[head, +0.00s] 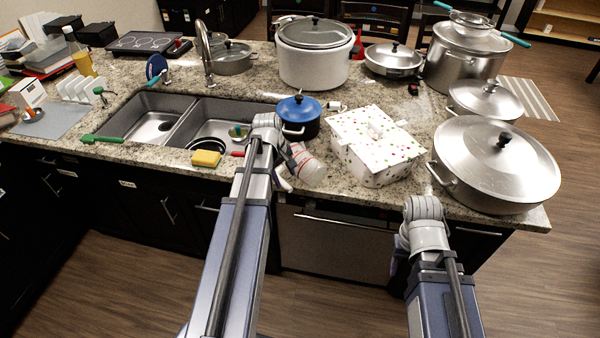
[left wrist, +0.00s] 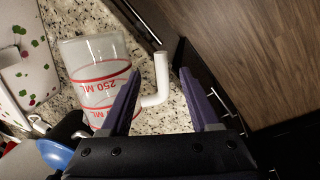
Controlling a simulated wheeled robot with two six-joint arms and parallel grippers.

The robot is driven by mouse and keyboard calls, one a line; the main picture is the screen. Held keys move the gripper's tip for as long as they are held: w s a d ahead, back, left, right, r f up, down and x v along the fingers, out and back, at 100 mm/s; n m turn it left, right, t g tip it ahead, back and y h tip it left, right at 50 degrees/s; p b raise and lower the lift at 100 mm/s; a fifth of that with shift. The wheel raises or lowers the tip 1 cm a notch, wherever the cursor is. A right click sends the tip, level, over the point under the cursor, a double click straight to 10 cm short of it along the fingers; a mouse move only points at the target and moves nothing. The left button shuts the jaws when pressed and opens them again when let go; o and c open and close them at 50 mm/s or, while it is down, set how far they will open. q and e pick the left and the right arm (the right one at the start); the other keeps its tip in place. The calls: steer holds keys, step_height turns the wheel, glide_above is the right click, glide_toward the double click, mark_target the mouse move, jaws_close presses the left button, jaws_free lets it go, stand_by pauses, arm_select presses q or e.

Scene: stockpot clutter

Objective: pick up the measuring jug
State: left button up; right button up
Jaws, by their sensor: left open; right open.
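The measuring jug (head: 311,168) is clear with red markings and stands near the front counter edge, partly hidden behind my left arm in the head view. In the left wrist view the jug (left wrist: 97,68) shows its red "250 ML" print and a white handle (left wrist: 161,78). My left gripper (left wrist: 158,78) is open, with the handle between its two purple fingers and no clear contact on both sides. In the head view my left gripper (head: 284,180) is mostly hidden by its own wrist. My right gripper (head: 394,262) is mostly hidden below its wrist, in front of the counter.
A white spotted box (head: 375,150) stands right of the jug, and a blue pot (head: 299,112) behind it. A large lidded pan (head: 500,165) fills the right corner. The sink (head: 210,120) and a yellow sponge (head: 206,158) lie left.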

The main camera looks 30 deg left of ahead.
mark_target(287, 185)
arm_select(q)
steer(key=b+x, duration=0.5)
steer(key=shift+s+f, duration=0.1)
steer(key=shift+f, duration=0.05)
jaws_close()
stand_by(0.5)
